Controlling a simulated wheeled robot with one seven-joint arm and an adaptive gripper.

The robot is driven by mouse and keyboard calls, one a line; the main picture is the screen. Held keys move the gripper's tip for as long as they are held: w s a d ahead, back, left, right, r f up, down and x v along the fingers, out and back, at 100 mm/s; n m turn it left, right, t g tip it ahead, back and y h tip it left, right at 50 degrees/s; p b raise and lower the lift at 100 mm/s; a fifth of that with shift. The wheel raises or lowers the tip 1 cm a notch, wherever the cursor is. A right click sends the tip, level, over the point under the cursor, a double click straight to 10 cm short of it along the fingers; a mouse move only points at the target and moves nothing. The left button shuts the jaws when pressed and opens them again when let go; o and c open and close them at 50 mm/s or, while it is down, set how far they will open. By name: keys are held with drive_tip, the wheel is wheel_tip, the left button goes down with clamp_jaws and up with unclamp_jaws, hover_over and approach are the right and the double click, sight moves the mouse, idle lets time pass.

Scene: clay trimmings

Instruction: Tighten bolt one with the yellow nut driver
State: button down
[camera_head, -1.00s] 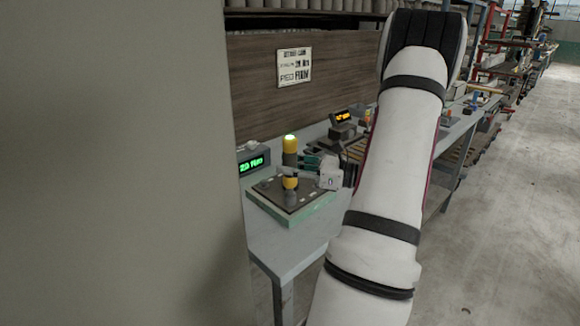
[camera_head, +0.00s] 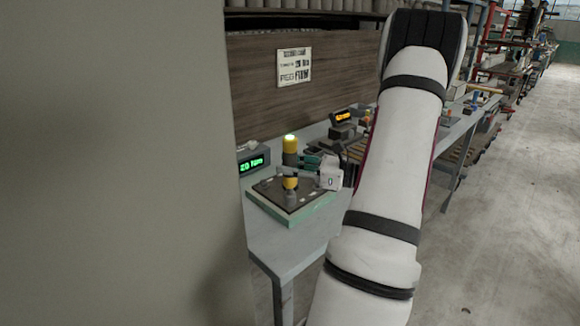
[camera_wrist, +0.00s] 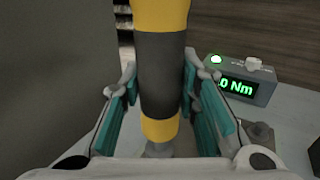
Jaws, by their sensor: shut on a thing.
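The yellow nut driver (camera_head: 290,146) stands upright over the green-edged fixture plate (camera_head: 292,219), with a dark grey middle and a lit green top. In the wrist view the driver's dark grip (camera_wrist: 160,75) fills the space between the teal finger pads. My gripper (camera_head: 306,166) is shut on it from the right; it also shows in the wrist view (camera_wrist: 160,88). The driver's lower end is over a grey bolt or socket (camera_wrist: 157,150); I cannot tell how fully it is seated. Bolt numbers are not readable.
A display (camera_head: 253,162) with green digits and "Nm" stands left of the plate. A second display (camera_head: 342,116) with orange digits is farther back. A wooden backboard (camera_head: 255,70) with a sign (camera_head: 294,66) rises behind. A plain grey surface (camera_head: 115,160) blocks the left side.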

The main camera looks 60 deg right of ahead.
sight(290, 145)
drive_tip(key=shift+f, duration=0.1)
drive_tip(key=shift+r+p, duration=2.45)
drive_tip(key=shift+r, duration=0.6)
